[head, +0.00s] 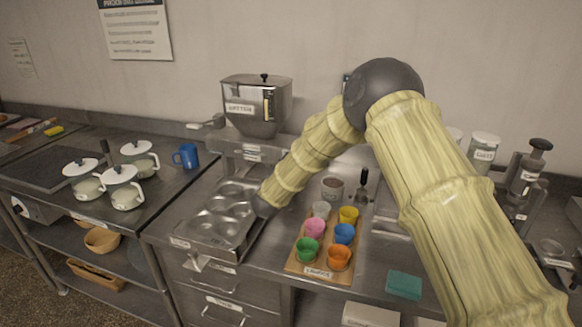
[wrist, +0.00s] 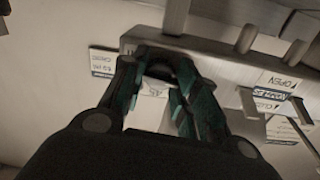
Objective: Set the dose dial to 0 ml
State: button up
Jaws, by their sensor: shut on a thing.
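In the wrist view, my gripper (wrist: 160,78) has its teal-padded fingers closed around a dark, rounded knob (wrist: 160,70), apparently the dose dial. Its pointer is not readable. A white label (wrist: 101,62) left of the knob seems to carry an ml value. Another label (wrist: 153,92) shows between the fingers, partly hidden. In the head view the steel batter dispenser (head: 256,103) stands at the back. I cannot make out the dial or my fingers there; my forearm reaches down toward the left and covers part of the counter.
A muffin tin (head: 212,244) lies left of my arm. A wooden board (head: 292,266) holds several coloured cups. White pots (head: 125,190) and a blue mug (head: 187,156) stand left.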

jog(key=shift+n, duration=0.5)
jog(key=o, duration=1.1)
jog(key=shift+o, duration=0.2)
jog(key=v, duration=1.2)
